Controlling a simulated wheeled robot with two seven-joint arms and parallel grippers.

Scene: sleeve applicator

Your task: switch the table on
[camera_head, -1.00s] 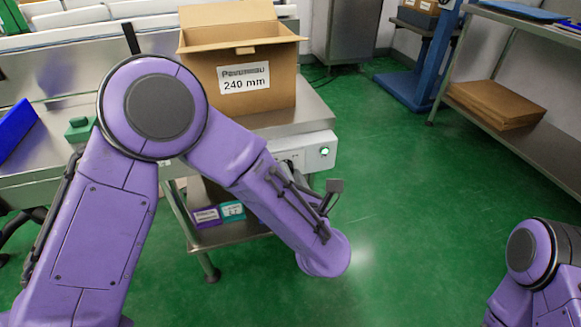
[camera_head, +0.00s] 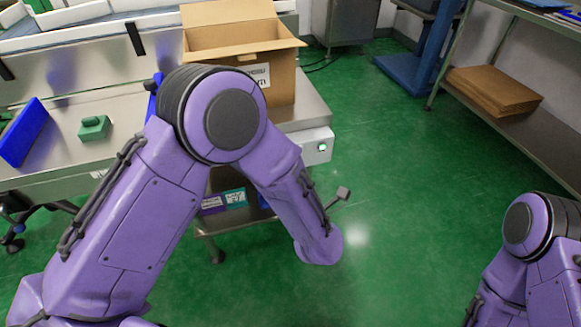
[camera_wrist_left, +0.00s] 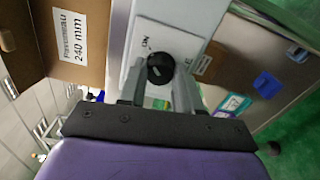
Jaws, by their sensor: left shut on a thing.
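The black rotary knob (camera_wrist_left: 160,68) sits on a white control panel (camera_wrist_left: 150,35) in the left wrist view, beside a printed "ON". My left gripper (camera_wrist_left: 160,84) has a finger on each side of the knob and is shut on it. In the head view the panel's white housing (camera_head: 318,148) shows at the front right of the steel table (camera_head: 305,108), with a small lit green light (camera_head: 322,147). My left arm hides the knob and left gripper there. My right gripper is not in view; only part of that arm shows at lower right.
An open cardboard box (camera_head: 282,80) stands on the table behind my left arm. A lower shelf (camera_head: 240,217) holds small purple and teal boxes. A green block (camera_head: 93,127) lies at left. The green floor (camera_head: 410,170) to the right is clear.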

